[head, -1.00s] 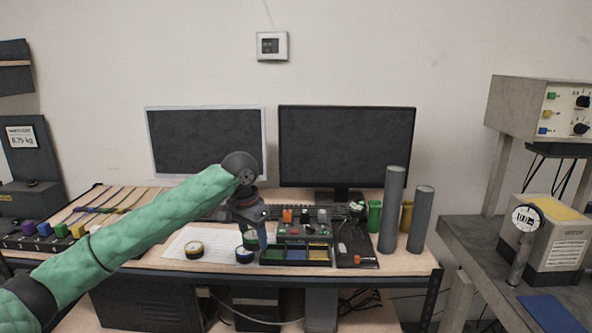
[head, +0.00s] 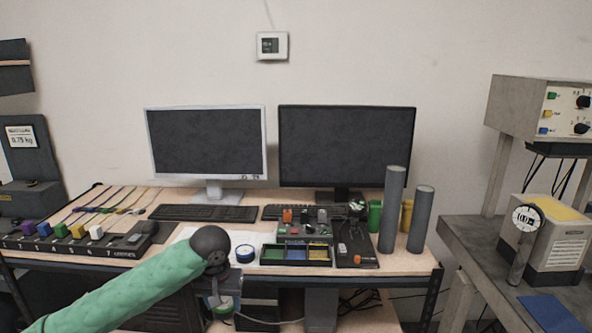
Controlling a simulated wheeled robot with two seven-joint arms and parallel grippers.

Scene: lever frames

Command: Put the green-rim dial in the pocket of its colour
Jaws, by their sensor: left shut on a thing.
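My left gripper (head: 222,301) points down and is shut on the green-rim dial (head: 224,311). It holds the dial low in the picture, in front of the desk's front edge; the jaws partly cover the dial. A dark tray (head: 262,262) on the desk has a green pocket (head: 275,252), a blue pocket (head: 296,253) and a yellow pocket (head: 318,253). The tray lies up and to the right of the gripper. A blue-rim dial (head: 245,254) lies on the desk left of the tray. My right gripper is not in view.
A control box (head: 305,232) stands behind the tray. A black board (head: 357,250) and two grey cylinders (head: 391,212) are to its right. Keyboards and two monitors (head: 347,145) stand at the back. A row of coloured blocks (head: 77,231) is at left.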

